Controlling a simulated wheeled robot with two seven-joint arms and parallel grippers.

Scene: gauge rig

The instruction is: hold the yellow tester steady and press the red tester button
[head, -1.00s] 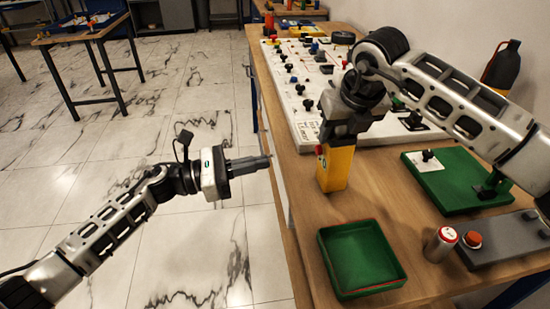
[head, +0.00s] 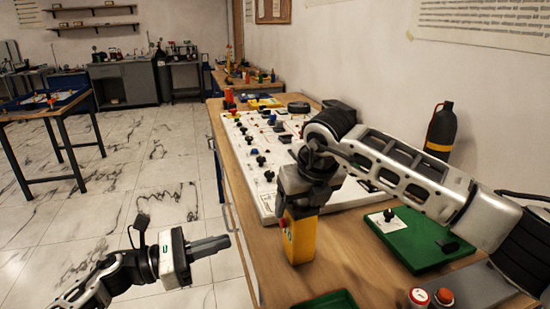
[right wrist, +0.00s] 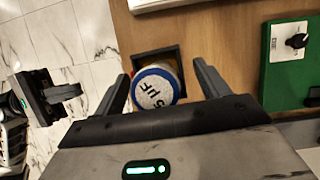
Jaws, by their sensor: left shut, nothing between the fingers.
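The yellow tester (head: 302,241) stands upright on the wooden table in the head view. A red button (head: 284,223) shows near the top of its left side. My right gripper (head: 303,200) is directly above the tester's top. In the right wrist view its fingers (right wrist: 162,78) are apart, on either side of a round white top with a blue rim (right wrist: 155,89) marked "5 µF", over a dark square frame (right wrist: 139,61). I see gaps beside it. My left gripper (head: 228,241) is shut and empty, pointing right, left of the tester and apart from it.
A white panel (head: 240,150) with several knobs lies behind the tester. A green board (head: 411,238) with a black knob lies to the right. The table's left edge lies between my left gripper and the tester.

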